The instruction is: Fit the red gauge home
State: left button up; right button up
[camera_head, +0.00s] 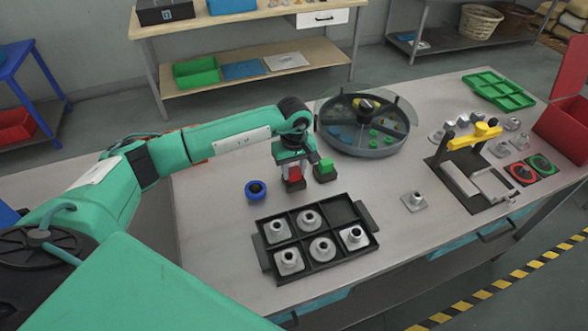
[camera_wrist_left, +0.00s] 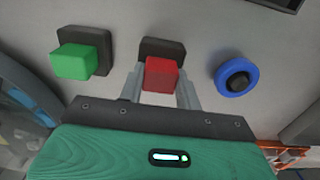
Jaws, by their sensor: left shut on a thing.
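The red gauge (camera_head: 294,174) is a small red block at the middle of the table. It also shows in the left wrist view (camera_wrist_left: 162,75). My left gripper (camera_head: 291,163) points down over it and is shut on it, one finger on each side. A dark block-shaped stand (camera_wrist_left: 162,46) shows at the red gauge; whether the gauge is fully seated in it or slightly raised I cannot tell. My right gripper is not in view.
A green block (camera_head: 325,165) on a dark stand is close to the right. A blue ring (camera_head: 256,190) lies to the left. A black tray (camera_head: 283,273) with several metal parts is in front. A round grey tank (camera_head: 362,150) stands behind. A yellow-topped fixture (camera_head: 474,137) is farther right.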

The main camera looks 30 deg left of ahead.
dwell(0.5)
pick_arm(q)
jog(key=shift+f+b, duration=0.1)
jog(key=shift+b, duration=0.3)
dwell(0.9)
jog(key=shift+b, duration=0.3)
dwell(1.2)
jog(key=shift+s+f+b, duration=0.1)
jog(key=shift+f+b, duration=0.05)
jog(key=shift+b, duration=0.25)
dwell(1.4)
jog(key=o, duration=1.1)
